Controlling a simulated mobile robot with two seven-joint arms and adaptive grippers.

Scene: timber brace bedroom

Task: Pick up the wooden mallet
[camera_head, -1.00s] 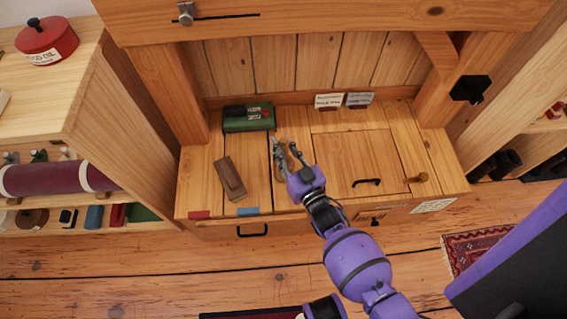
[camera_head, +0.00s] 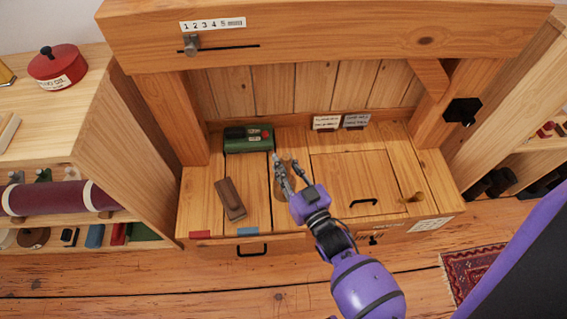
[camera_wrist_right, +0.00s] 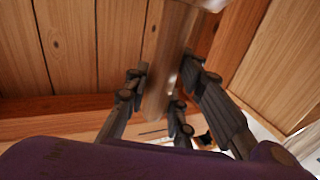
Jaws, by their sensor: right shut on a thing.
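The wooden mallet shows in the right wrist view as a light brown wooden handle (camera_wrist_right: 163,75) running up between my fingers, with a paler, wider part at the top edge. In the head view, only a small brownish part of the mallet (camera_head: 281,182) shows between the fingers; the rest is hidden by the gripper. My right gripper (camera_head: 285,164) is over the bench top, right of the dark brown block, and is shut on the mallet. Its fingers (camera_wrist_right: 163,100) flank the handle in the wrist view. My left gripper is not in view.
A dark brown block (camera_head: 230,199) lies on the bench top (camera_head: 202,190) left of the gripper. A green box (camera_head: 248,139) stands behind it. A panel with a black handle (camera_head: 364,202) and a small peg (camera_head: 413,198) are to the right. A thick beam (camera_head: 330,35) spans above.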

